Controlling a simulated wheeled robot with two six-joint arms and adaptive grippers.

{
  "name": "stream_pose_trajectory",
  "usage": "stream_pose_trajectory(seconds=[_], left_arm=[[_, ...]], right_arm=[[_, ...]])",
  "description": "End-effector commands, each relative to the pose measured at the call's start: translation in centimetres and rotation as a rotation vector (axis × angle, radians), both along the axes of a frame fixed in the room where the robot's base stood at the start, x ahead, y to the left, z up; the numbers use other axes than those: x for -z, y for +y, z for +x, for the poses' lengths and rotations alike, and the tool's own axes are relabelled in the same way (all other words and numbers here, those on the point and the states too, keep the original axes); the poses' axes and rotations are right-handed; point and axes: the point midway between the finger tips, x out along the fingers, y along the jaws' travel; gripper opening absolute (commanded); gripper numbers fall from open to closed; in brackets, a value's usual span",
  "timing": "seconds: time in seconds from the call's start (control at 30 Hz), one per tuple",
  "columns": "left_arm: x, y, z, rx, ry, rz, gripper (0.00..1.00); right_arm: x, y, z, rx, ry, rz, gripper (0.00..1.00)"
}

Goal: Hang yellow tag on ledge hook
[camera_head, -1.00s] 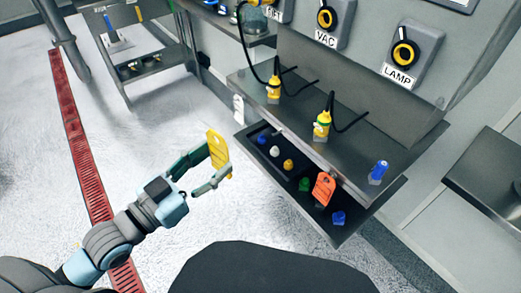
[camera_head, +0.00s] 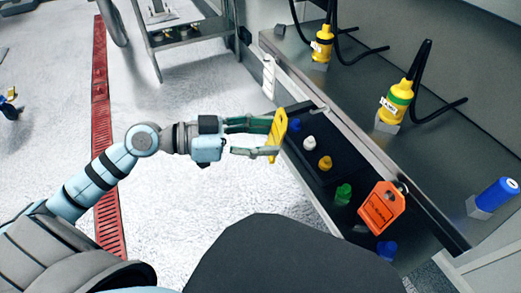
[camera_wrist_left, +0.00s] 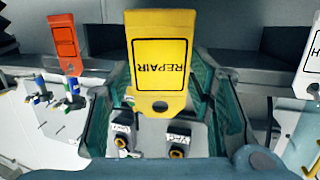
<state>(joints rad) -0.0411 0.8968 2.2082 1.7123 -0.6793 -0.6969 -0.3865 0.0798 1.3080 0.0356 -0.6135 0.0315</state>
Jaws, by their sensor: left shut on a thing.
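The yellow tag (camera_head: 279,126) is held between the fingertips of my left gripper (camera_head: 272,137), near the ledge's front edge and apart from it. In the left wrist view the yellow tag (camera_wrist_left: 160,60) shows the word REPAIR upside down and a hole at its lower end. A small light hook (camera_head: 319,109) sticks out at the ledge's (camera_head: 352,142) front edge, to the right of the tag. An orange tag (camera_head: 382,208) hangs from another hook farther right. A white tag (camera_head: 268,76) hangs at the ledge's left end. My right gripper is not in view.
A dark lower tray (camera_head: 335,178) holds blue, white, yellow and green knobs below the ledge.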

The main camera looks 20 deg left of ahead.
Motion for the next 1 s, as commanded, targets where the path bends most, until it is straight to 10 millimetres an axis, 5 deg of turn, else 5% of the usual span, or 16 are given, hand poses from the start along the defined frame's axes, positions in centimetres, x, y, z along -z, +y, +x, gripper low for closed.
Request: stream_pose_trajectory(seconds=[0.87,1.0], left_arm=[[0.4,-4.9,5.7,-0.002,0.002,-0.005,0.29],[1.2,-5.4,6.3,-0.002,0.003,-0.003,0.29]], right_arm=[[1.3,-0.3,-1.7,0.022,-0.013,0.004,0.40],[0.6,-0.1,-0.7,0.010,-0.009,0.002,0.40]])
